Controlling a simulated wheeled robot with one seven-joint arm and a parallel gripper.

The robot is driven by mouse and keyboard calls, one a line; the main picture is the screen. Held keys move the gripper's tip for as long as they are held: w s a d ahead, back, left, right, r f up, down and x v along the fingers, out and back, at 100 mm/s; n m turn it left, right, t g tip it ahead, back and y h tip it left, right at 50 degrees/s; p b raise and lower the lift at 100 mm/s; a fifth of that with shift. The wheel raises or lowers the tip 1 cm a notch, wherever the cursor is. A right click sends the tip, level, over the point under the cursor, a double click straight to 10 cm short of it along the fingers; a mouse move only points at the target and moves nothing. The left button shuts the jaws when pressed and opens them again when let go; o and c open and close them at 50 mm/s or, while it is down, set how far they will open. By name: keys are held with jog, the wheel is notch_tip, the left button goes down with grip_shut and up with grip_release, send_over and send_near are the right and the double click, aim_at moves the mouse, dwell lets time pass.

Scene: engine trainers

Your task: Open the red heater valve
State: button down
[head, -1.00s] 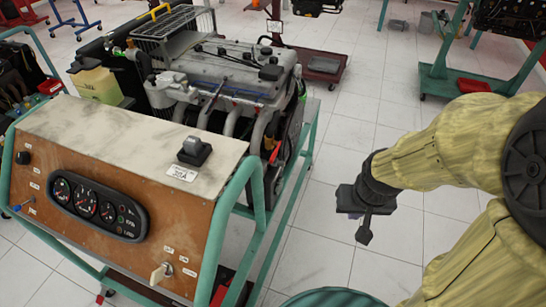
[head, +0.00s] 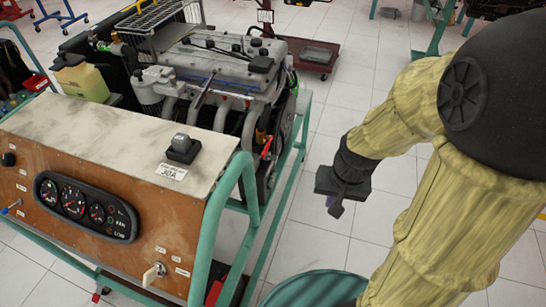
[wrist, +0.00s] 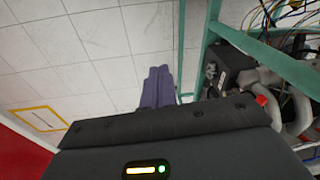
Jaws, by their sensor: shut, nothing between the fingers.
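A red lever (head: 267,147), which looks like the heater valve handle, sticks up at the right end of the engine (head: 225,75) on the trainer. A small red part that may be the same lever shows in the wrist view (wrist: 260,100), just past the edge of my gripper housing. My gripper (head: 336,208) hangs over the floor to the right of the trainer, apart from the lever. Its two purple-grey fingers are together and empty in the wrist view (wrist: 158,85). The base of the lever is hard to make out.
The green trainer frame (head: 282,190) stands between my gripper and the engine. The control panel (head: 95,225) with gauges faces front left. Floor (head: 385,215) is clear around the gripper. A dark red stand (head: 330,50) is at the back.

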aim_at(267, 146)
jog(key=w+a+f+m+g+y, duration=0.2)
jog(key=w+a+f+m+y, duration=0.4)
jog(key=m, duration=0.5)
jog(key=w+d+m+t+y, duration=0.1)
jog(key=w+m+t+y, duration=0.4)
jog(key=w+m, duration=0.3)
jog(key=shift+w+d+f+m+t+y, duration=0.3)
jog(key=shift+w+m+y, duration=0.15)
jog(key=shift+y, duration=0.35)
jog(key=shift+a, duration=0.1)
jog(key=w+a+p, duration=0.2)
jog(key=w+a, duration=0.1)
jog(key=a, duration=0.6)
jog(key=shift+w+r, duration=0.15)
jog(key=shift+r, duration=0.25)
jog(key=shift+w+d, duration=0.1)
jog(key=shift+d, duration=0.05)
